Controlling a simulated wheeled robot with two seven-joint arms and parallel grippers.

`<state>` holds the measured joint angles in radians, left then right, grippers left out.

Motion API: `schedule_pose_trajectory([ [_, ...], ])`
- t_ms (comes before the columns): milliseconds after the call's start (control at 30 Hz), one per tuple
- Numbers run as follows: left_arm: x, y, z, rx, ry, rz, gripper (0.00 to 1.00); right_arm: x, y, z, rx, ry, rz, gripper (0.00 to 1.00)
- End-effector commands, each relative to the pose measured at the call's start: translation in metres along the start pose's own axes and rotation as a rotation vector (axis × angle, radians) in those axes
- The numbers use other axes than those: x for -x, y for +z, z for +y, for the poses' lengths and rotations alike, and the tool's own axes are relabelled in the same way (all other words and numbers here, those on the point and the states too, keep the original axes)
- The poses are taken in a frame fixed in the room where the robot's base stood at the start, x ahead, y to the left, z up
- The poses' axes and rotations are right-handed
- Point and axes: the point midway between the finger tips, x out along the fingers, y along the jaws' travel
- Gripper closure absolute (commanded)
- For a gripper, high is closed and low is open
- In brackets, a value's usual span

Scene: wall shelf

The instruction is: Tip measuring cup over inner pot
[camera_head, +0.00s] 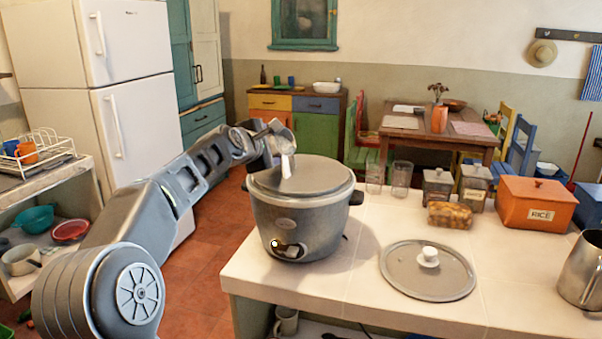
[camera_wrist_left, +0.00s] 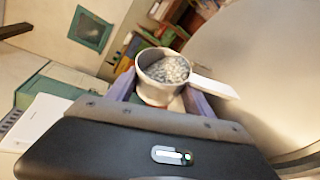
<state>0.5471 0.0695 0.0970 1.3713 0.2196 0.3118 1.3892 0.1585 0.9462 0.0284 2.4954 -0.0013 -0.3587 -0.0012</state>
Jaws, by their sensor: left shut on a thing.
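My left gripper (camera_head: 272,140) reaches in from the left and is shut on a small measuring cup (camera_head: 283,143) above the back left of the rice cooker (camera_head: 302,230). In the left wrist view the cup (camera_wrist_left: 163,78) is full of pale grains and sits between the fingers (camera_wrist_left: 160,97). Its flat white handle (camera_wrist_left: 214,88) points right. The cup is apart from the cooker. A grey round surface (camera_head: 315,175) fills the cooker's top; I cannot tell whether it is the inner pot's inside. My right gripper is not in view.
A round lid with a white knob (camera_head: 428,272) lies on the counter (camera_head: 340,278) right of the cooker. Two glasses (camera_head: 388,178), jars (camera_head: 455,186), an orange rice box (camera_head: 537,203) and a metal pitcher (camera_head: 582,272) stand farther right. The counter's front left is clear.

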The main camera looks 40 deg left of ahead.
Motion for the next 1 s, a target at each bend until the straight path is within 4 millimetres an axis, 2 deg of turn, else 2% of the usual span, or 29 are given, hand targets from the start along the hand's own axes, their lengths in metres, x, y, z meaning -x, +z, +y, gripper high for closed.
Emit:
schedule_pose_trajectory([
  [1000,0.0024,0.0043,0.0023,-0.090,0.037,0.014,0.89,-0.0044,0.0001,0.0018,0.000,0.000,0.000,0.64],
])
